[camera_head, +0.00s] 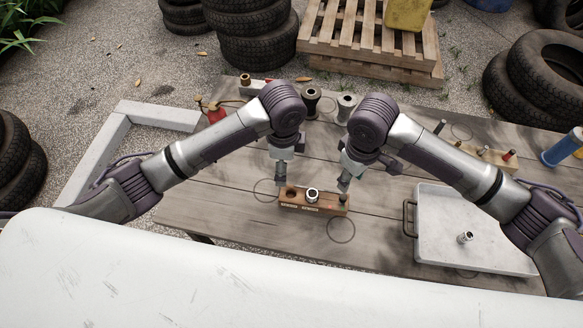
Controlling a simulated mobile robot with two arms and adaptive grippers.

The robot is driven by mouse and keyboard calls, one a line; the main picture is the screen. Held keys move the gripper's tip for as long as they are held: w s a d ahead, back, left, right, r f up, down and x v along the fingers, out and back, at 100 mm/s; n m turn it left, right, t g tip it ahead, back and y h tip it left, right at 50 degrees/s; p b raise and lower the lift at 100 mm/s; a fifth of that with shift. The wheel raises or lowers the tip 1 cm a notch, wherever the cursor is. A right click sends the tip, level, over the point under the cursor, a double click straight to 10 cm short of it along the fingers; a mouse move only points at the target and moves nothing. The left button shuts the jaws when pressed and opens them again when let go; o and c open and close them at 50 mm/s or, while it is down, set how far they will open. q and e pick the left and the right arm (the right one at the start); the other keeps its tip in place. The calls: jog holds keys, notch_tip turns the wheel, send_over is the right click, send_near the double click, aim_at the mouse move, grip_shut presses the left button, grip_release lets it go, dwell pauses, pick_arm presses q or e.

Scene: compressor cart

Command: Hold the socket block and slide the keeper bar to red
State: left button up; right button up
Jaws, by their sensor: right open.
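The socket block, a brown wooden block (329,204), lies on the table below my two arms. A silver socket (312,195) stands near its middle, and a dark round hole shows to the left of it. Small pale marks show on its front face. My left gripper (282,181) points down at the block's left end; its fingers are too small to tell whether they touch or grip it. My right gripper (344,185) is open at the block's right end. I cannot make out the keeper bar or a red mark on this block.
A white tray (440,250) with a loose silver socket (465,237) lies to the right. A second wooden block (487,158) with pegs and a blue cylinder (562,148) stand behind it. A red oil can (215,113) and dark spools (312,100) stand at the back.

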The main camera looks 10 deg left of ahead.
aim_at(291, 197)
pick_arm(q)
jog(key=shift+m, duration=0.4)
jog(key=f, duration=0.4)
jog(key=s+d+f, duration=0.1)
jog(key=f, duration=0.4)
jog(key=d+f, duration=0.1)
jog(key=f, duration=0.3)
jog(key=shift+s+d+f, duration=0.1)
jog(key=shift+s+f, duration=0.15)
jog(key=shift+f, duration=0.1)
